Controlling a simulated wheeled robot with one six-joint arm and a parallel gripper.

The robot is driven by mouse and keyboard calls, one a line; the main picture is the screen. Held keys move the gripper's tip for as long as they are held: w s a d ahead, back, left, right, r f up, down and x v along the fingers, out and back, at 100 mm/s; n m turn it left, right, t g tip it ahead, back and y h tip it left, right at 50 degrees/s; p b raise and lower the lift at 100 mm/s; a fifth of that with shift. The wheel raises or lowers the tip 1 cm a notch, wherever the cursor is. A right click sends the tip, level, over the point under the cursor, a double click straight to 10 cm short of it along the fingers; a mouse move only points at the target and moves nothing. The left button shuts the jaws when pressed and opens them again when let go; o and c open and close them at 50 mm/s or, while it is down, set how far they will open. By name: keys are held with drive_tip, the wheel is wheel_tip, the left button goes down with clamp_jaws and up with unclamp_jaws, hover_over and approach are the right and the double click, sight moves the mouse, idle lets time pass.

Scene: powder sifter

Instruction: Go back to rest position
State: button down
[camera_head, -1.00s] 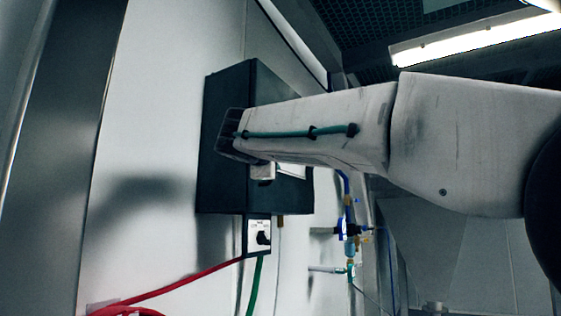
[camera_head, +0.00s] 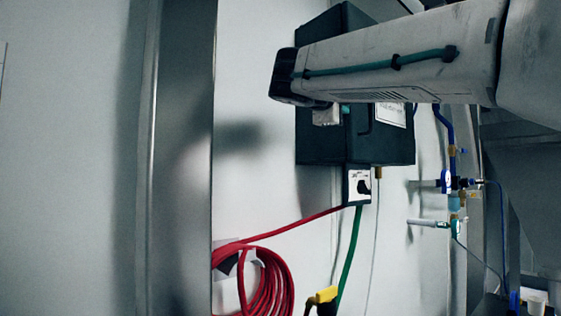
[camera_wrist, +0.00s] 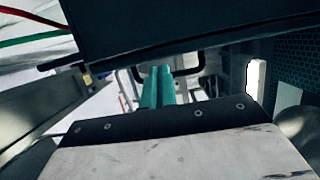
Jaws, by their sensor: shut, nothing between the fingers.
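My gripper shows in the wrist view as two teal fingers (camera_wrist: 158,78) lying side by side. They are shut with nothing between them. In the wrist view they point away from the camera, below a large dark box (camera_wrist: 180,28). In the head view my arm reaches in from the upper right, and its dark end overlaps the upper left of the dark box (camera_head: 350,145) on the wall. My fingers cannot be made out clearly there. I cannot tell how far my arm is from the box.
Below the box are a small switch (camera_head: 360,187), a green cable (camera_head: 350,255) and a coiled red hose (camera_head: 268,285). A yellow-handled part (camera_head: 323,295) sits at the bottom. Blue pipes with valves (camera_head: 452,182) are at right. A metal post (camera_head: 180,170) stands left, beside bare wall.

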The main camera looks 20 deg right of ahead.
drive_tip(key=s+a+f+n+g+y, duration=0.1)
drive_tip(key=s+f+n+g+y, duration=0.15)
drive_tip(key=f+n, duration=0.8)
drive_tip(key=s+a+f+n+g+y, duration=0.15)
drive_tip(key=f+n+y, duration=0.25)
drive_tip(key=f+n, duration=0.65)
drive_tip(key=s+a+f+n+g+y, duration=0.1)
drive_tip(key=s+a+f+n+y, duration=0.1)
drive_tip(key=s+f, duration=0.5)
drive_tip(key=s+a+f+n+g+y, duration=0.2)
drive_tip(key=s+f, duration=0.6)
drive_tip(key=f, duration=0.4)
drive_tip(key=s+a+f+n+g+y, duration=0.1)
drive_tip(key=s+a+f+n+y, duration=0.3)
drive_tip(key=s+f, duration=0.3)
wheel_tip(320, 180, down, 2)
drive_tip(key=shift+s+a+f+n+g, duration=0.2)
drive_tip(key=shift+a+n+g, duration=0.1)
drive_tip(key=shift+a, duration=0.4)
drive_tip(key=shift+y, duration=0.25)
